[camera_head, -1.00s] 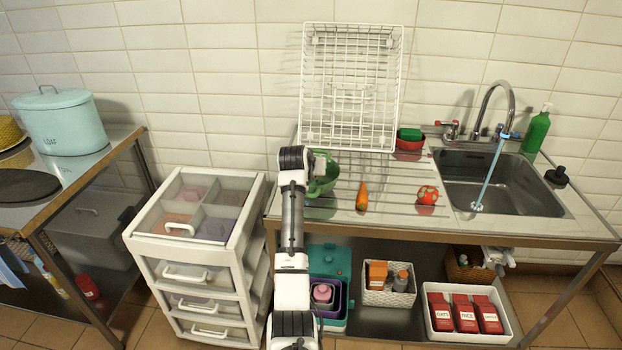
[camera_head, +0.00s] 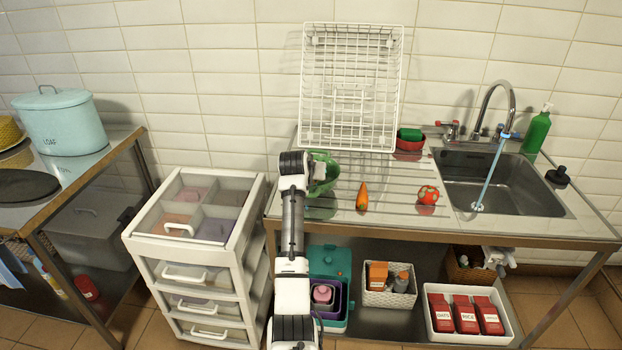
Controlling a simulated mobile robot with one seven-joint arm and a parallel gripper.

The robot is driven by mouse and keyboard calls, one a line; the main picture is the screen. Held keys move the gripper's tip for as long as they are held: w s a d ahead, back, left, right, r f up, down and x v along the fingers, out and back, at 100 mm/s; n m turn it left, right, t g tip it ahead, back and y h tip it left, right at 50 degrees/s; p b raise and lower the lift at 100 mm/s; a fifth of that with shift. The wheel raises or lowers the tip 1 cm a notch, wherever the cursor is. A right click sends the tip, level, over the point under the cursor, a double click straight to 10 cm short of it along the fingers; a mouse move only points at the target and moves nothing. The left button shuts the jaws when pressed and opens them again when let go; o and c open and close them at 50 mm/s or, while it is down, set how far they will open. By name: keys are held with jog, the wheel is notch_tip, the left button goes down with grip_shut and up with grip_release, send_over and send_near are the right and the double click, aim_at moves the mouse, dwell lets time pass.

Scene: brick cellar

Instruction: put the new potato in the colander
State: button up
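A green bowl-like vessel, which looks like the colander (camera_head: 329,184), stands at the left end of the ribbed steel drainboard. My gripper (camera_head: 319,171) is at the vessel, over its near left side. The arm's wrist covers part of the vessel, and the fingertips are too small and hidden to tell open from shut. I cannot make out a new potato; the vessel's inside is mostly hidden.
A carrot (camera_head: 362,197) and a red tomato-like item (camera_head: 428,194) lie on the drainboard (camera_head: 395,190). A white wire rack (camera_head: 350,90) stands behind. A drawer unit (camera_head: 195,250) stands left.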

jog(key=shift+f, duration=0.55)
jog(key=o, duration=1.1)
jog(key=shift+s+r, duration=0.1)
